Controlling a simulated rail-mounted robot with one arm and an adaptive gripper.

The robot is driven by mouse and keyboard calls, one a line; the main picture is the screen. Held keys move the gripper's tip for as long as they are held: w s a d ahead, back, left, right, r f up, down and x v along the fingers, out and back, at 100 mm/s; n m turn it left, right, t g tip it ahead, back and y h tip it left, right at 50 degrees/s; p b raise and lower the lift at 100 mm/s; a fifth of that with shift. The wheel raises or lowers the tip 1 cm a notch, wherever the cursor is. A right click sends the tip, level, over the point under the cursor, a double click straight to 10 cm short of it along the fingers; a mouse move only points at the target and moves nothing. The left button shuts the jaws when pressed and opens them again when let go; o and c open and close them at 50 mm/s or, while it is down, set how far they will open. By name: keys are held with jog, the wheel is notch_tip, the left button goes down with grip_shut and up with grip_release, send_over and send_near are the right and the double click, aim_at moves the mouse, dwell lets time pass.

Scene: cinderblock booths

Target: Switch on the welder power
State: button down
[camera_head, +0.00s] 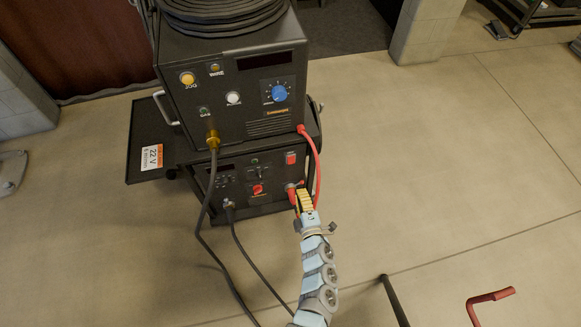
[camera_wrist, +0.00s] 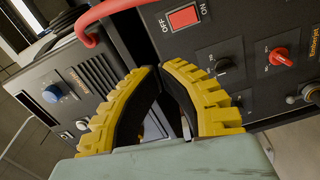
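The welder power unit (camera_head: 235,197) is the lower black box in the head view. Its red rocker switch (camera_head: 291,158) is at the upper right of its front panel. In the wrist view the red switch (camera_wrist: 183,17) sits at the top between the words OFF and ON; which side is pressed I cannot tell. My gripper (camera_head: 304,194) has yellow ribbed fingers and is in front of the panel's right side, below the switch in the head view. In the wrist view the fingertips (camera_wrist: 160,67) come together with nothing seen between them, apart from the switch.
A red rotary knob (camera_head: 257,189) is on the same panel. The wire feeder (camera_head: 237,85) with a blue dial (camera_head: 279,93) stands on top. A red cable (camera_head: 316,165) runs down beside my gripper. Black cables (camera_head: 213,195) hang in front.

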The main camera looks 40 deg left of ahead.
aim_at(289, 162)
jog(key=f, duration=0.1)
jog(key=f+n, duration=0.1)
jog(key=f+g+h, duration=0.1)
jog(key=shift+w+a+f+n, duration=0.3)
jog(key=shift+a+f, duration=0.1)
jog(key=b+x, duration=0.4)
jog(key=x, duration=0.8)
jog(key=shift+w+f+b, duration=0.1)
jog(key=shift+w+b, duration=0.05)
jog(key=shift+b, duration=0.25)
jog(key=shift+b+x, duration=0.4)
jog(key=shift+x, duration=0.4)
jog(key=shift+a, duration=0.15)
